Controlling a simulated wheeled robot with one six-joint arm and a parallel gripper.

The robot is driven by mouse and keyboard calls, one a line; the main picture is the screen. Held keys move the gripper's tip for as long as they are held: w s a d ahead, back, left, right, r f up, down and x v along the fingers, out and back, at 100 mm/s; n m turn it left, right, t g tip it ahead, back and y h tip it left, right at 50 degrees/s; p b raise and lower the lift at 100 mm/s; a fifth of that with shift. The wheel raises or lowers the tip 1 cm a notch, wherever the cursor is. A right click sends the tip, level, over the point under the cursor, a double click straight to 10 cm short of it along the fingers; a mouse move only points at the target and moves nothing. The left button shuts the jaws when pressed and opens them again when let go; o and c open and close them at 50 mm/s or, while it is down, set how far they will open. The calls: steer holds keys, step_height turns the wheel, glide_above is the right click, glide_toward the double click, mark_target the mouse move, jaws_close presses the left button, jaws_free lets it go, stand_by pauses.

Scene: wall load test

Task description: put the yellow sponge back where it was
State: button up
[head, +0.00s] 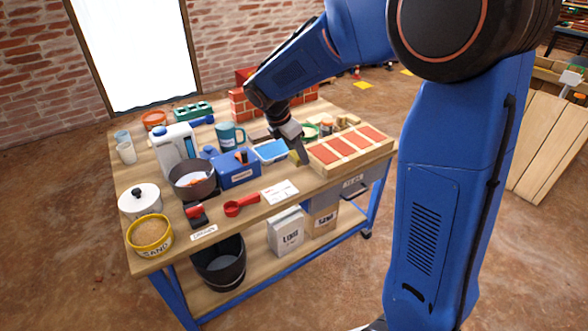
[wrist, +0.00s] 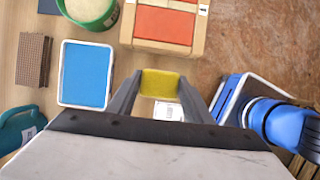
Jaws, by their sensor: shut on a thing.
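The yellow sponge (wrist: 160,84) sits between the fingertips of my gripper (wrist: 162,95) in the wrist view. My gripper is shut on it. In the head view my gripper (head: 301,158) points down over the right part of the workbench, and a bit of yellow sponge (head: 293,158) shows beside the fingers. The sponge is close to the left side of a wooden tray with red tiles (head: 326,154). I cannot tell whether the sponge touches the bench top.
A blue-filled white tray (head: 272,150) lies just left of my gripper. A green tub (wrist: 90,10) stands behind it. A white label card (head: 280,191) lies in front. A blue box (head: 236,170), a pot (head: 193,180) and a teal mug (head: 230,134) stand further left.

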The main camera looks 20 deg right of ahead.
steer(key=shift+f, duration=2.75)
steer(key=shift+f, duration=0.15)
steer(key=o, duration=1.3)
steer(key=v, duration=1.2)
steer(key=s+d+r+m+t+y, duration=0.1)
steer(key=s+d+r+m, duration=0.1)
steer(key=s+d+m, duration=0.45)
steer(key=s+d+r+m+y, duration=0.2)
steer(key=s+m, duration=0.2)
steer(key=s, duration=0.5)
steer(key=shift+s+d+f+m+t+y, duration=0.25)
steer(key=shift+s+d+f+m+t, duration=0.25)
steer(key=shift+s+m, duration=1.8)
steer(key=shift+s+d+f+m+t+y, duration=0.4)
steer(key=shift+s+m, duration=1)
steer(key=shift+s, duration=1.8)
steer(key=shift+s+d+f+m+t+y, duration=0.1)
steer(key=shift+s+d+f+m+t, duration=0.4)
steer(key=shift+s+m, duration=1.8)
steer(key=shift+s+d+f+n, duration=0.15)
steer(key=shift+s+d+n, duration=0.05)
steer(key=shift+s+n, duration=0.25)
